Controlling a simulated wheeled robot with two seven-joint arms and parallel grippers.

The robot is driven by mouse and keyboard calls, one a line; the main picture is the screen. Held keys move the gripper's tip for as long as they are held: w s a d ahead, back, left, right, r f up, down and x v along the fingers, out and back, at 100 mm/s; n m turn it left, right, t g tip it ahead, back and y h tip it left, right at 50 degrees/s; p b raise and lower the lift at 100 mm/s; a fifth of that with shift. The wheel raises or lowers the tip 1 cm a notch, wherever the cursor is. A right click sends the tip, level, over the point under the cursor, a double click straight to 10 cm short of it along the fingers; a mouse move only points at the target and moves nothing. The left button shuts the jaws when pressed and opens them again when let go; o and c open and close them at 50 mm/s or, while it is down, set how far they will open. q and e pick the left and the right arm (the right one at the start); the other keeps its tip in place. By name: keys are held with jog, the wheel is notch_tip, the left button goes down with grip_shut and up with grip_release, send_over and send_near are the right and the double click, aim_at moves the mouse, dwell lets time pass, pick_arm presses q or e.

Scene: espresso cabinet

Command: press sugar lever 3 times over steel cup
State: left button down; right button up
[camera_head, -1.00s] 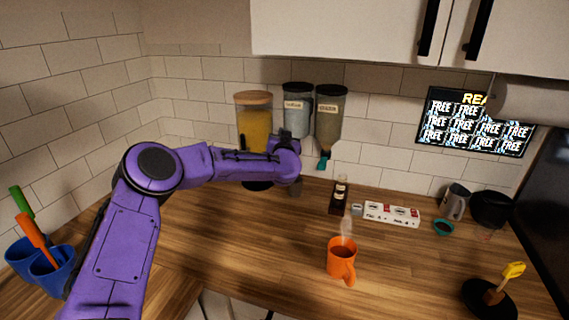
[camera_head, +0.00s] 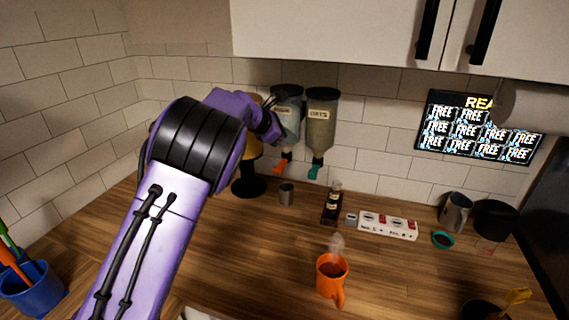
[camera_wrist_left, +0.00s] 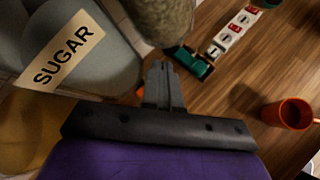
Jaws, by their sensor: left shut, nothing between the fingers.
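The sugar dispenser (camera_head: 291,112) hangs on the tiled wall, grey with a dark lid; its SUGAR label (camera_wrist_left: 62,50) is large in the wrist view. Its orange lever (camera_head: 283,163) sticks out below, and a bit of orange (camera_wrist_left: 140,92) shows beside the fingers in the wrist view. The small steel cup (camera_head: 286,194) stands upright on the counter below the lever. My left gripper (camera_wrist_left: 162,82) is shut and empty, close to the sugar dispenser. In the head view it is beside the dispenser's body, above the lever; its fingertips are hard to make out there. My right gripper is not in view.
The oats dispenser (camera_head: 321,122) with a teal lever (camera_head: 315,170) hangs just right. A yellow-filled dispenser (camera_head: 248,150) is partly behind my arm.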

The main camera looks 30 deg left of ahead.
aim_at(277, 169)
pick_arm(q)
jog(key=a, duration=0.1)
jog(key=s+a+r+m+y, duration=0.1)
jog(key=a+r+y, duration=0.1)
jog(key=shift+s+a+m+g, duration=0.15)
jog(key=shift+s+m+g, duration=0.25)
jog(key=shift+w+f, duration=0.1)
jog(key=shift+f, duration=0.05)
notch_tip(277, 169, down, 8)
jog(key=b, duration=0.7)
jog(key=shift+f, duration=0.35)
dwell(1.1)
jog(key=shift+f+b, duration=0.4)
